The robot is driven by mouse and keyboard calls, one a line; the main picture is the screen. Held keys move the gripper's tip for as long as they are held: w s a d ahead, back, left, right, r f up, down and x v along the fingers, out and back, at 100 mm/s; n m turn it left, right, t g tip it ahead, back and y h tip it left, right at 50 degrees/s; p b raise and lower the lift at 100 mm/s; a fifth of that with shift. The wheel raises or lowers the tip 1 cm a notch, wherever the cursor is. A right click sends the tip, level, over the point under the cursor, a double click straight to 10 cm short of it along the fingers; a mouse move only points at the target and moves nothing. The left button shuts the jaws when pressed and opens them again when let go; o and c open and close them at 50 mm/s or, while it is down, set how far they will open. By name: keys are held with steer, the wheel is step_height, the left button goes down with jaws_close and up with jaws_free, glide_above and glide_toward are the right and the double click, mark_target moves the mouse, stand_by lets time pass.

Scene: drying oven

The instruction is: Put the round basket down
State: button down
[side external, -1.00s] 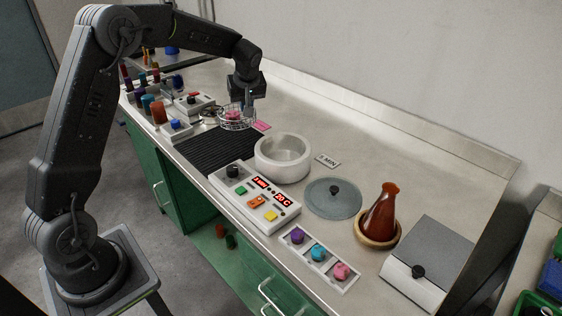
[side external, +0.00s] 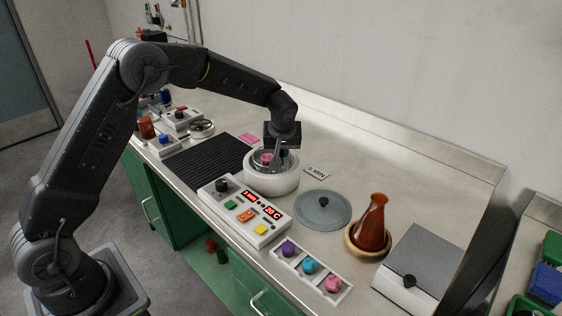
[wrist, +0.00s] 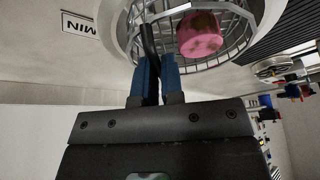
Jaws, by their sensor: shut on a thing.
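The round wire basket (wrist: 238,48) hangs from my gripper (wrist: 158,75), whose blue fingers are shut on its dark upright handle. A pink piece (wrist: 198,36) with a brownish top lies in the basket; in the side view the pink piece (side external: 267,158) shows at the pot's mouth. The basket is inside the opening of the white round pot (side external: 272,186), mostly hidden by its wall. I cannot tell whether it touches the bottom. My gripper (side external: 277,153) is just above the pot's rim, pointing down.
A control panel (side external: 245,212) with a red display stands in front of the pot. A grey round lid (side external: 322,210) lies to its right, with a "5 MIN" card (side external: 318,172) behind. A black ribbed mat (side external: 208,160) is left. A brown flask (side external: 371,225) stands further right.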

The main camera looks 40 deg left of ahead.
steer(key=shift+f, duration=1.8)
steer(key=shift+f, duration=0.2)
steer(key=c, duration=1.3)
jaws_free()
steer(key=shift+o, duration=0.2)
steer(key=shift+r, duration=0.1)
steer(key=v, duration=1.2)
steer(key=shift+r, duration=0.2)
